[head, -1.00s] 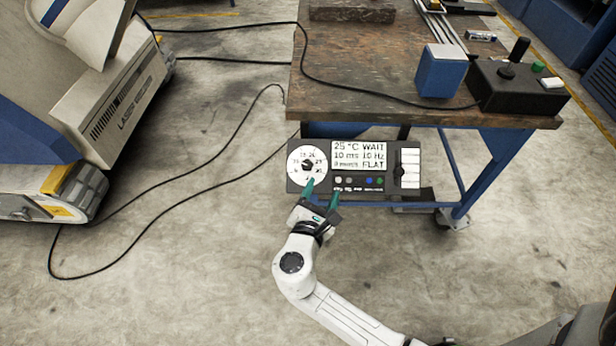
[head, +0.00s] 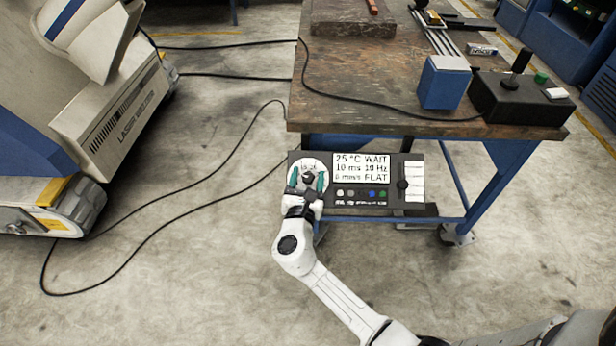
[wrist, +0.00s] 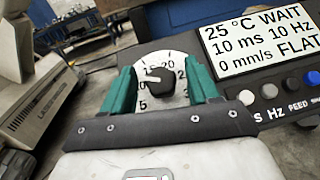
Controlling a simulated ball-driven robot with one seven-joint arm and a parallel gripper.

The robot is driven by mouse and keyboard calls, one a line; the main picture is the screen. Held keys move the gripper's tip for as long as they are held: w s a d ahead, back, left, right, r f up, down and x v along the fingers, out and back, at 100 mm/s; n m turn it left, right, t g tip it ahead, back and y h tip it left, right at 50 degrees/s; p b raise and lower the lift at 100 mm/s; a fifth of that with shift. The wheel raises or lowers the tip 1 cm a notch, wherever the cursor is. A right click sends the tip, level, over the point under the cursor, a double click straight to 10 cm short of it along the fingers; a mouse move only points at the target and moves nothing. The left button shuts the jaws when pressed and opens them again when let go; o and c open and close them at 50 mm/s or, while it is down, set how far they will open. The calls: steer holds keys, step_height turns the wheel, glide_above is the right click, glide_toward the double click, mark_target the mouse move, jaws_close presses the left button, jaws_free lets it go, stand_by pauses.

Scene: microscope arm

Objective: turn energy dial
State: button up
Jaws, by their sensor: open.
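The energy dial is a white numbered disc with a black knob (wrist: 160,81) at its middle, on the left end of a black control panel (head: 412,160). In the wrist view my gripper (wrist: 157,84) has a clear gap between each finger and the knob. Part of the dial's numbers is hidden by the fingers and gripper body.
The panel's display (head: 361,167) and a row of buttons (wrist: 270,91) lie right of the dial. A workbench (head: 400,85) with a blue box (head: 444,82) and a joystick box (head: 520,97) stands behind. A laser welder (head: 110,100) is at left, with cables on the floor.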

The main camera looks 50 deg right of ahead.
steer(key=shift+w+d, duration=0.2)
steer(key=shift+d, duration=0.1)
steer(key=shift+c, duration=0.2)
steer(key=c, duration=0.9)
